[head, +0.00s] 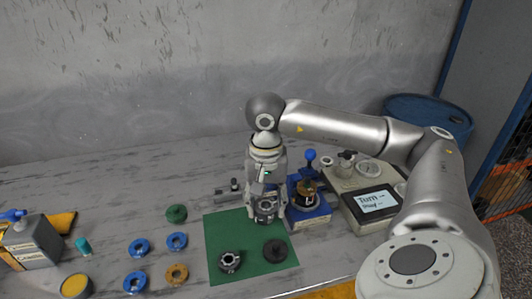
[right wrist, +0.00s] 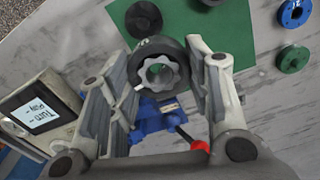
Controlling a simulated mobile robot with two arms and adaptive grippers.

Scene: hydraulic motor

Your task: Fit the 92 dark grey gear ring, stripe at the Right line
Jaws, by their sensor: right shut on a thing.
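My right gripper (head: 265,200) is shut on a dark grey gear ring (head: 265,212) and holds it above the right part of the green mat, left of the blue fixture (head: 309,221). In the right wrist view the ring (right wrist: 160,46) sits between the two fingers (right wrist: 170,62), with its wavy inner opening facing the camera. A small light mark shows near its edge, too small to read. The fixture bears a dark motor part with an orange-brown top (head: 306,187). My left gripper is not in view.
The green mat (head: 222,231) bears a toothed dark ring (head: 229,262) and a dark disc (head: 274,250). Blue rings (head: 177,240), an orange-brown ring (head: 177,274) and a green part (head: 176,213) lie left of it. A device with a screen (head: 376,202) stands right of the fixture.

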